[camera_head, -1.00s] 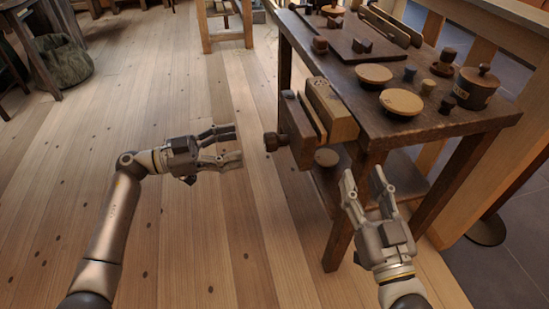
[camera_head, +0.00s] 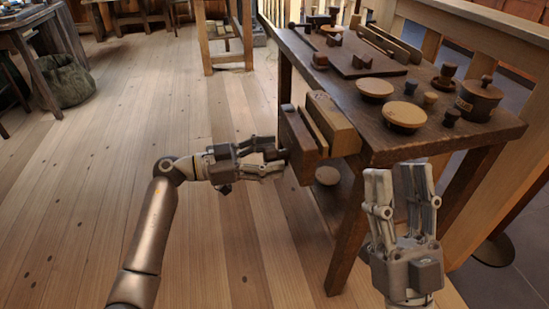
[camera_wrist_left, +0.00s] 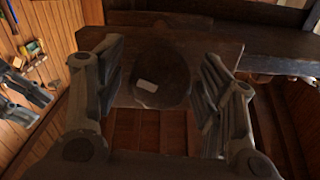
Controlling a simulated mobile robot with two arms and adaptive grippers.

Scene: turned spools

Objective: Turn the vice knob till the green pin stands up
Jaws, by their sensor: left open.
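The wooden vice (camera_head: 318,130) is fixed to the left end of the dark workbench. Its dark round knob (camera_head: 274,155) faces left. My left gripper (camera_head: 276,158) is open, with one finger above and one below the knob in the head view. In the left wrist view the knob (camera_wrist_left: 165,75) fills the space between the open fingers (camera_wrist_left: 163,62) and bears a small pale mark. I cannot tell whether the fingers touch it. No green pin can be made out. My right gripper (camera_head: 400,180) is open and empty, in front of the bench's near side.
The workbench (camera_head: 440,140) carries round wooden discs (camera_head: 403,116), a lidded pot (camera_head: 479,98), small spools (camera_head: 447,72) and a raised board (camera_head: 350,57). A pale round thing (camera_head: 327,175) shows below the vice. The floor to the left is open.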

